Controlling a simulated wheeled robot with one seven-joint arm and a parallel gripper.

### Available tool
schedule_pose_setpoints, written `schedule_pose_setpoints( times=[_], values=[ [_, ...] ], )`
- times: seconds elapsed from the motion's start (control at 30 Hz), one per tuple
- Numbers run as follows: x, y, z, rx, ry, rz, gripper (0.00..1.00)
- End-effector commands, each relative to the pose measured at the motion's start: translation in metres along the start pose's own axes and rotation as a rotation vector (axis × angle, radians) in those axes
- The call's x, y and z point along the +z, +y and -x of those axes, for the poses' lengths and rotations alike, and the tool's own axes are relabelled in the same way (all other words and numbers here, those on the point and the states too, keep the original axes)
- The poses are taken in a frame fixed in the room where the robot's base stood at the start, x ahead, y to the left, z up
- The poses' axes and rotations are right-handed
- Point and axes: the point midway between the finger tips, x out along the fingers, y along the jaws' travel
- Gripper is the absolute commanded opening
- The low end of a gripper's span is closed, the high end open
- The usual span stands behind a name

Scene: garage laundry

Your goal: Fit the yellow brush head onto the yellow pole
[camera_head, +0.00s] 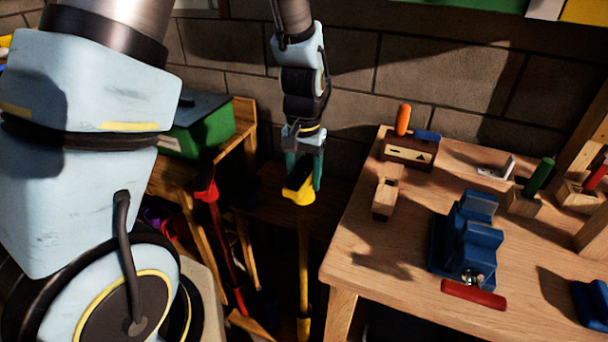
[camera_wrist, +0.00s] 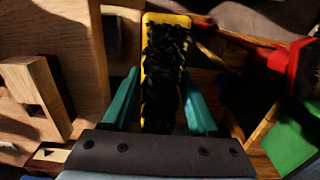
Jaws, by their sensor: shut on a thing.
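My gripper (camera_head: 304,176), with teal fingers, points down between the workbench and the back shelf. It is shut on the yellow brush head (camera_head: 298,195). In the wrist view the brush head (camera_wrist: 148,82) lies lengthwise between the two fingers, its black bristles facing the camera. The yellow pole (camera_head: 304,268) stands upright directly below the brush head in the head view. Its top end meets the brush head's underside in the picture, and I cannot tell whether they are joined or only lined up. The wrist view hides the joint.
A red brush on a red pole (camera_head: 207,193) stands to the left. The wooden workbench (camera_head: 350,232) is close on the right, holding a blue vise (camera_head: 466,238) and wooden blocks. A green box (camera_head: 205,128) sits behind left. A block wall is behind.

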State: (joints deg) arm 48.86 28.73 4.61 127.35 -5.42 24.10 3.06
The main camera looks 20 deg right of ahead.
Motion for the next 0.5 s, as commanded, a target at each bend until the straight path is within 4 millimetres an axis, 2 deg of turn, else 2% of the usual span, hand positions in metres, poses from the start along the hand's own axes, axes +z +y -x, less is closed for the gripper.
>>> schedule_pose_setpoints(
  times=[0.5],
  values=[
    [0.000, 0.000, -0.026, 0.000, 0.001, 0.000, 0.01]
  ],
)
